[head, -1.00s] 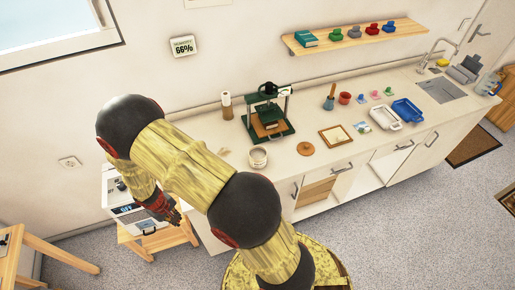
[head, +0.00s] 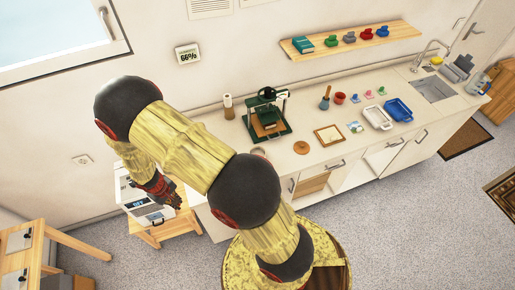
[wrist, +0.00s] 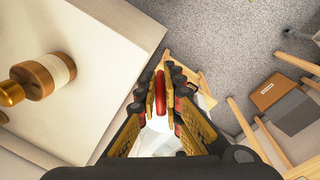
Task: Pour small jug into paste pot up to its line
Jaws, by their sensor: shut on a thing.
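My gripper (head: 172,199) is at the left end of the counter, above the small wooden stand. In the wrist view my gripper (wrist: 163,88) is shut on a red upright handle, which I take to be the small jug's (wrist: 160,92). A pale body shows below it, mostly hidden by the fingers. The jug's contents do not show.
A white appliance (head: 150,210) with a display sits on the wooden stand (head: 165,232). A green press (head: 267,124), a round wooden disc (head: 301,147) and a framed piece (head: 329,135) are on the counter. A brown, cream-banded object (wrist: 45,75) shows in the wrist view.

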